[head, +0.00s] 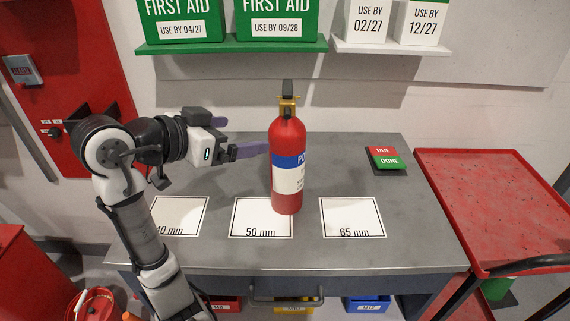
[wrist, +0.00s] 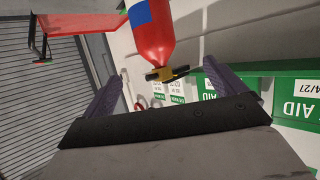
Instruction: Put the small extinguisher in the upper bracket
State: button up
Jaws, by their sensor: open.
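A red extinguisher (head: 287,150) with a blue and white label and a brass and black valve head stands upright on the grey table, at the back of the 50 mm square. It is the only extinguisher I can make out. My gripper (head: 242,136) is to its left, with its purple fingers apart and pointing at the body. In the wrist view the extinguisher (wrist: 152,40) appears upside down beyond the open fingers (wrist: 162,78), with nothing held; contact cannot be told. I cannot identify the upper bracket; a red wall panel (head: 62,60) at left has dark fittings partly hidden behind my arm.
The table (head: 400,235) carries white squares marked 40, 50 and 65 mm and a DUE/DONE sign (head: 384,157). A green shelf (head: 235,45) and a white shelf (head: 375,48) with boxes hang above. A red cart (head: 500,200) stands at right. Coloured bins (head: 367,303) sit below the table.

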aim_at(273, 134)
jog(key=p+x, duration=0.1)
jog(key=x, duration=0.7)
jog(key=shift+d+f, duration=0.25)
jog(key=shift+d, duration=0.05)
jog(key=x, duration=0.1)
jog(key=p+x, duration=0.1)
jog(key=x, duration=0.1)
jog(key=p+x, duration=0.1)
jog(key=shift+w+d+r, duration=0.1)
jog(key=shift+w+d, duration=0.1)
jog(key=shift+d, duration=0.3)
jog(key=shift+w+d, duration=0.1)
jog(key=shift+w, duration=0.05)
jog(key=c, duration=2.1)
grip_shut()
